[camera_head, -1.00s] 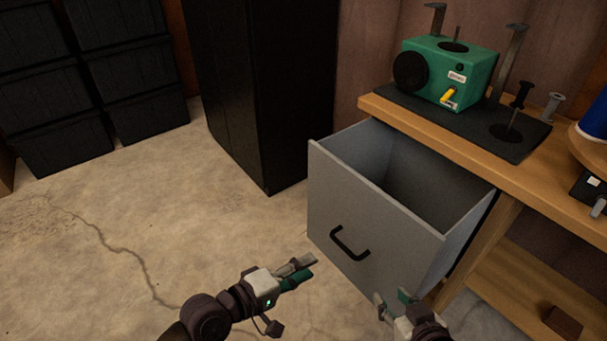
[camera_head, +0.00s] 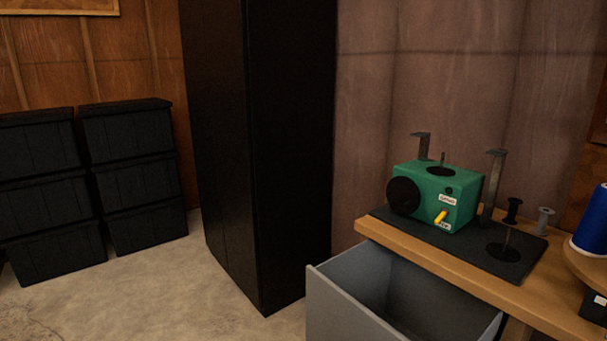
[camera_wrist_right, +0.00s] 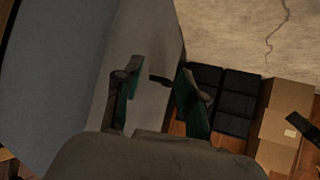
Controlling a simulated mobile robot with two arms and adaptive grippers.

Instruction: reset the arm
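Neither gripper shows in the head view now. I cannot tell whether the fingers touch the drawer. In the head view the grey drawer (camera_head: 345,300) stands pulled open under the wooden bench, its lower part cut off by the frame. My left gripper is out of view.
A green machine (camera_head: 440,195) with a yellow switch sits on a black mat on the wooden bench (camera_head: 450,275). Two spools and a blue thread cone (camera_head: 593,222) stand to its right. A tall black cabinet (camera_head: 265,150) and stacked black bins (camera_head: 130,170) stand left. Floor at lower left is clear.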

